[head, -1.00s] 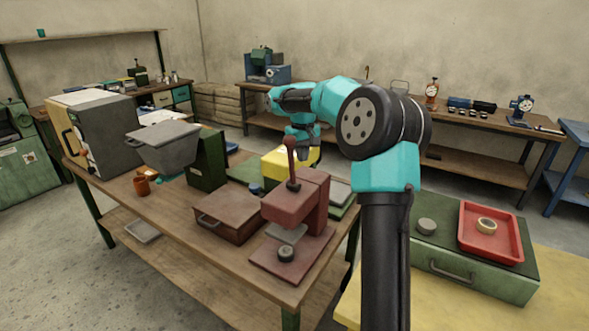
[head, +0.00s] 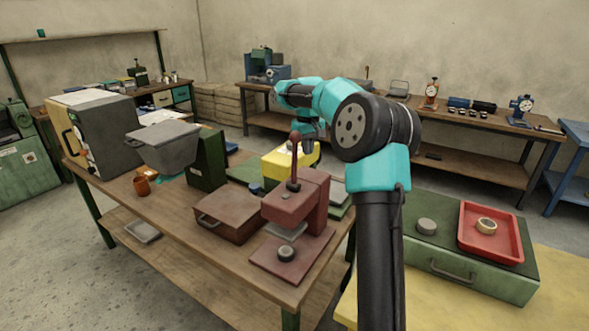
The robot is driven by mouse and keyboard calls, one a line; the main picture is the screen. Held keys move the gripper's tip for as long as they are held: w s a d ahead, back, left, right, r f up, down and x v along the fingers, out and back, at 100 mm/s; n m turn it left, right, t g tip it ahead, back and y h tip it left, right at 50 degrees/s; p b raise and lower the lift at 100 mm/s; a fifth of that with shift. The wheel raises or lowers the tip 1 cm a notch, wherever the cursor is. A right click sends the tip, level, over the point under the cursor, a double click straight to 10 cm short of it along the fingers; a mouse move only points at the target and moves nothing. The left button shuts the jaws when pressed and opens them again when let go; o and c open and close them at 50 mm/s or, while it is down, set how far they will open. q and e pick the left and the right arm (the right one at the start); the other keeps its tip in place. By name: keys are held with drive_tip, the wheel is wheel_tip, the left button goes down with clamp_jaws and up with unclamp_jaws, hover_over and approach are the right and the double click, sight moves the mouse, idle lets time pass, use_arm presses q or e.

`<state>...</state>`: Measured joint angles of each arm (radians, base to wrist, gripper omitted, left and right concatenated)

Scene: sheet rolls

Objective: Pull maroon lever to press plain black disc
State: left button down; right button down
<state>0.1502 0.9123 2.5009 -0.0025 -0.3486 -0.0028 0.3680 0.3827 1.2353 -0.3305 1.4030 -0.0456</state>
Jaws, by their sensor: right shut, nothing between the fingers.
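The maroon lever (head: 295,160) stands nearly upright on top of the maroon press (head: 297,207), with a round knob at its top end. A dark disc (head: 286,253) lies on the press base, below and in front of the grey plate under the press head; its middle looks lighter. My right gripper (head: 311,143) is shut and empty. It points down just behind and right of the lever knob; I cannot tell whether they touch. My left gripper is not in view.
A maroon box (head: 229,215) sits left of the press, and a yellow box (head: 283,165) behind it. A grey bin (head: 165,150) stands further left. At right, a green case (head: 460,262) carries a grey disc (head: 427,226) and a red tray (head: 508,252) holding a ring.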

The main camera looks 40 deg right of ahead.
wheel_tip(320, 180, up, 9)
drive_tip(key=d, duration=0.1)
drive_tip(key=shift+w+d, duration=0.25)
drive_tip(key=shift+d, duration=0.1)
idle(0.5)
idle(0.3)
